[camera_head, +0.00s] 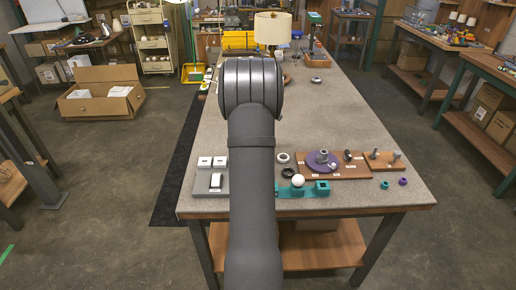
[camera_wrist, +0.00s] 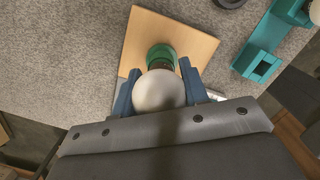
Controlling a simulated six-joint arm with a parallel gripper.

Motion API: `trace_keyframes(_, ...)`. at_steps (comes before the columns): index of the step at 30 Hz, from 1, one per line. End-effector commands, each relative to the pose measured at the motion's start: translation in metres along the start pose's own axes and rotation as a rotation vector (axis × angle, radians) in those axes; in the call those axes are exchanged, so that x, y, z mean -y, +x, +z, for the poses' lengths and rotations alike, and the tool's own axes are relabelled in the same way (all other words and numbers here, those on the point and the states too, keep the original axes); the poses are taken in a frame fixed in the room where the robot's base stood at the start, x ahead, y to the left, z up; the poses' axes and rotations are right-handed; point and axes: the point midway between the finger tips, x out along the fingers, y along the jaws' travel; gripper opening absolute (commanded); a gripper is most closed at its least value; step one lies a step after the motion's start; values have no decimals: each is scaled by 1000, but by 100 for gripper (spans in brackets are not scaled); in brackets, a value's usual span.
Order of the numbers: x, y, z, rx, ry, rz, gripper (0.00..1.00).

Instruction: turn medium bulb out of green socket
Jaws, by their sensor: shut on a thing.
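The medium bulb (camera_wrist: 158,92) is a white globe in the wrist view, between the two blue fingers of my gripper (camera_wrist: 158,90), which is shut on it. The green socket (camera_wrist: 161,54) shows just beyond the bulb, with a dark band between them. Whether the bulb's thread is still inside the socket cannot be told. The socket stands on a light wooden board (camera_wrist: 196,42). In the head view my own arm hides the gripper, this bulb and this socket.
A teal holder (camera_wrist: 262,45) lies right of the board, with a white ball (camera_head: 298,180) on it in the head view. A purple disc (camera_head: 316,164) on a brown board, dark rings and small pegs are nearby. A grey switch block (camera_head: 208,178) stands left of my arm.

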Motion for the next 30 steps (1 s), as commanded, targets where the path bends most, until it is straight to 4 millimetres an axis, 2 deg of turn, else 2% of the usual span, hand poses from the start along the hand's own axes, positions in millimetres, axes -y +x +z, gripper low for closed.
trace_keyframes(5,0,-1,0,0,-81,11,24)
trace_keyframes(18,-2,-2,0,2,-522,65,24)
trace_keyframes(22,-2,-2,0,1,-586,73,24)
trace_keyframes(29,-2,-2,0,1,-596,74,24)
trace_keyframes(30,-2,-2,0,2,-596,74,44)
